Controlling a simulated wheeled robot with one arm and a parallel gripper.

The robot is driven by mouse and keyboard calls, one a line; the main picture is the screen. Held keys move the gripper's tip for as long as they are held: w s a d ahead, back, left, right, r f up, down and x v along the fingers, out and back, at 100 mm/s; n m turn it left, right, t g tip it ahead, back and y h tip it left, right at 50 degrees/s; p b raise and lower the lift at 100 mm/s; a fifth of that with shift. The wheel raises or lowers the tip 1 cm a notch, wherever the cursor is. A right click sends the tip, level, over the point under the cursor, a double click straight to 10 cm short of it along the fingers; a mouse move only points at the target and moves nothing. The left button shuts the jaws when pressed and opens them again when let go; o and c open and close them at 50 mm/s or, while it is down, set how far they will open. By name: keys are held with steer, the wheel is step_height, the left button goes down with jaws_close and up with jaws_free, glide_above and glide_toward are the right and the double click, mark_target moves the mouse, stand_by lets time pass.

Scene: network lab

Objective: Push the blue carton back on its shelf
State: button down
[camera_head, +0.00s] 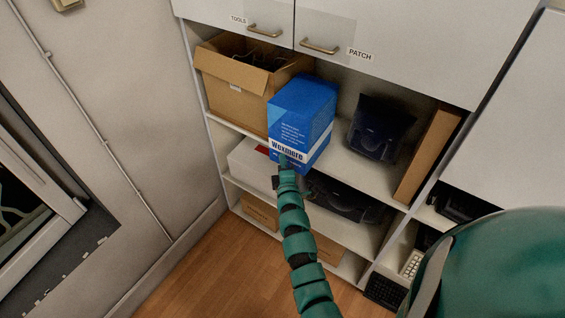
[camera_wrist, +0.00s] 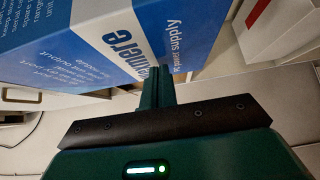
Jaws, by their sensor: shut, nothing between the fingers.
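The blue carton (camera_head: 303,112), with a white label band, stands upright on the upper open shelf (camera_head: 345,165) in the head view. Its front part is at the shelf's front edge and seems to stick out past it. My gripper (camera_head: 284,165) is shut and empty, with its tip at the carton's lower front face. In the wrist view the shut fingers of my gripper (camera_wrist: 157,75) overlap the white band of the blue carton (camera_wrist: 190,40). They are very close to the carton or touching it; I cannot tell which.
An open cardboard box (camera_head: 235,95) stands left of the carton. A dark bag (camera_head: 378,128) and an upright brown panel (camera_head: 428,155) are to the right. White cupboard doors (camera_head: 385,30) hang above. A white box (camera_head: 250,165) sits on the shelf below.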

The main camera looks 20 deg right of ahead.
mark_target(301, 163)
steer(key=w+d, duration=0.2)
steer(key=d, duration=0.1)
steer(key=w+d+b, duration=0.1)
steer(key=w+d, duration=0.1)
steer(key=d, duration=0.1)
steer(key=w+d, duration=0.2)
steer(key=d, duration=0.2)
steer(key=shift+w+b, duration=0.3)
steer(key=shift+w, duration=0.1)
steer(key=shift+s+a+f, duration=0.1)
steer(key=shift+s+a, duration=0.05)
steer(key=shift+a, duration=0.05)
steer(key=s+a, duration=0.2)
steer(key=s+a+b, duration=0.1)
steer(key=s, duration=0.1)
steer(key=shift+a+r, duration=0.2)
steer(key=shift+a, duration=0.2)
steer(key=s, duration=0.2)
steer(key=s+b, duration=0.1)
steer(key=s, duration=0.1)
steer(key=s+b, duration=0.1)
steer(key=s, duration=0.1)
steer(key=shift+a+f, duration=0.2)
steer(key=shift+a, duration=0.2)
steer(key=shift+s, duration=0.4)
steer(key=shift+s+a+r, duration=0.15)
steer(key=shift+s, duration=0.4)
